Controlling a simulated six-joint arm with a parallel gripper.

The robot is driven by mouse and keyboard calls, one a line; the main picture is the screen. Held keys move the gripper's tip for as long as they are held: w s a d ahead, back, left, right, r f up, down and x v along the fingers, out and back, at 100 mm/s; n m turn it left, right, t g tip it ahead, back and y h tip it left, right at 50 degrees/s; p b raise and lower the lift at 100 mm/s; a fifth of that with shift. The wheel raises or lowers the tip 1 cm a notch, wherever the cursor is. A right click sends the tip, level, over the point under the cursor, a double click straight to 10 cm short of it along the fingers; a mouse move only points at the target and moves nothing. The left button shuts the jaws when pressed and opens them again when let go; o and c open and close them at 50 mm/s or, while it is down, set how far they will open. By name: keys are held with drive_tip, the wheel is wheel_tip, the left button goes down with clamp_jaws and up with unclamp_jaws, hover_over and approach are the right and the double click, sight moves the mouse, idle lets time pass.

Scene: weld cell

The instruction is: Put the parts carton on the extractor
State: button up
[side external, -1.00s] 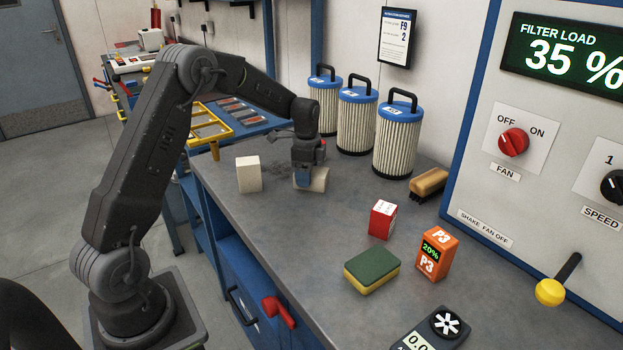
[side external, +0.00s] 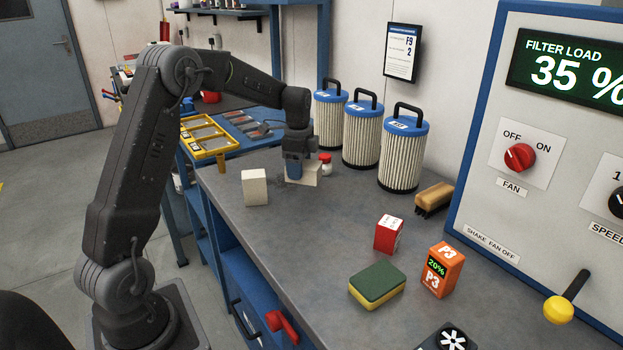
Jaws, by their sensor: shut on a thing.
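My gripper (side external: 296,179) points down at the far end of the grey bench top. It is shut on a plain pale box (side external: 312,173), which I take for the parts carton. The fingers cover the box's left part, and I cannot clearly tell whether its underside touches the bench. A similar pale block (side external: 255,187) stands on the bench just left of the gripper. The extractor appears to be the blue-framed unit with the fan and filter panel (side external: 482,205) at the right; no label names it.
A small red-lidded jar (side external: 325,166) stands right beside the held box. Several blue-topped filters (side external: 361,138) line the wall. A brush (side external: 434,198), red-and-white box (side external: 388,234), orange P3 box (side external: 442,270) and sponge (side external: 377,285) stand nearer. The bench middle (side external: 300,230) is clear.

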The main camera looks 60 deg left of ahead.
drive_tip(key=s+a+r, duration=0.5)
drive_tip(key=s, duration=0.1)
drive_tip(key=w+d+n+g+h, duration=0.3)
drive_tip(key=d+n, duration=0.2)
drive_tip(key=n, duration=0.5)
drive_tip(key=w+d+n+g+h, duration=0.3)
drive_tip(key=d+n, duration=0.2)
drive_tip(key=n, duration=0.5)
drive_tip(key=w+r+n+t+h, duration=0.1)
drive_tip(key=w+n+t+h, duration=0.25)
drive_tip(key=n+t, duration=0.55)
drive_tip(key=w+r+n+t+h, duration=0.15)
drive_tip(key=n+t+h, duration=0.25)
drive_tip(key=n+t, duration=0.5)
drive_tip(key=shift+m+t+y, duration=0.35)
drive_tip(key=shift+m+t, duration=0.05)
drive_tip(key=shift+m, duration=0.1)
drive_tip(key=w+d+f, duration=0.2)
drive_tip(key=d, duration=0.1)
drive_tip(key=w+d+f, duration=0.2)
drive_tip(key=d+f, duration=0.1)
drive_tip(key=w+d+f, duration=0.2)
drive_tip(key=w+d, duration=0.1)
drive_tip(key=shift+w+f, duration=0.1)
drive_tip(key=shift+f, duration=2.2)
